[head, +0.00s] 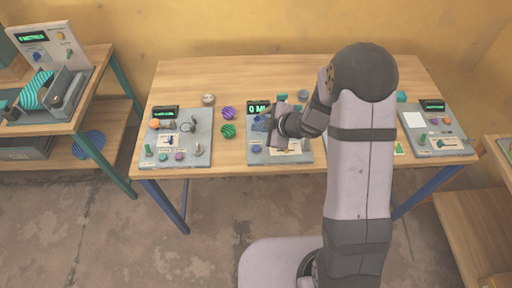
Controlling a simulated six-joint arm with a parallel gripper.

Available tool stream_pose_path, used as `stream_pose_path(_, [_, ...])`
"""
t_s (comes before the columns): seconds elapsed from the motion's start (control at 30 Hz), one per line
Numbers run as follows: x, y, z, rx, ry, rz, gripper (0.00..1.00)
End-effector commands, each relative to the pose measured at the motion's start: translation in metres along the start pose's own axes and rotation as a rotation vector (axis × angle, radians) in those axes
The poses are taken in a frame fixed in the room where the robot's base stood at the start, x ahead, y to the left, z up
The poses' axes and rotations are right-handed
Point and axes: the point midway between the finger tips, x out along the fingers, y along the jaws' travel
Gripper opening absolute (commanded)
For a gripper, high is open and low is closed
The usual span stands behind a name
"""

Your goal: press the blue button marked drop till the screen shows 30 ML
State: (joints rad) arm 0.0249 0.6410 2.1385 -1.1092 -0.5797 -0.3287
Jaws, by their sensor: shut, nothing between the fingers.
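The middle panel (304,158) lies on the table. Its small screen (258,107) at the back shows green text starting "0 M"; its right end is hard to read. A blue part (259,124) shows on the panel below the screen, just left of my gripper. A blue-violet round knob or button (256,149) sits near the panel's front left. The labels are too small to read, so I cannot tell which one is marked drop. My gripper (273,141) is shut and empty, low over the panel's middle. My wrist and arm hide the panel's right part.
A left panel (174,163) with knobs and its own screen, and a right panel (440,150), lie on the same wooden table (222,72). Purple (228,113) and green (228,131) striped balls lie left of the middle panel. A side table (100,62) stands left.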

Motion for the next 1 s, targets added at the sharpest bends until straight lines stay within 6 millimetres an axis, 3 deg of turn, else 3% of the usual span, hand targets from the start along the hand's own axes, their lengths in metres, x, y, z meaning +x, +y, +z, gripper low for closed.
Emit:
stream_pose_path(0.37, [0.011,-0.008,0.009,0.001,-0.001,0.0,0.0])
stream_pose_path(1.0, [0.058,-0.042,0.043,0.002,-0.001,-0.001,0.0])
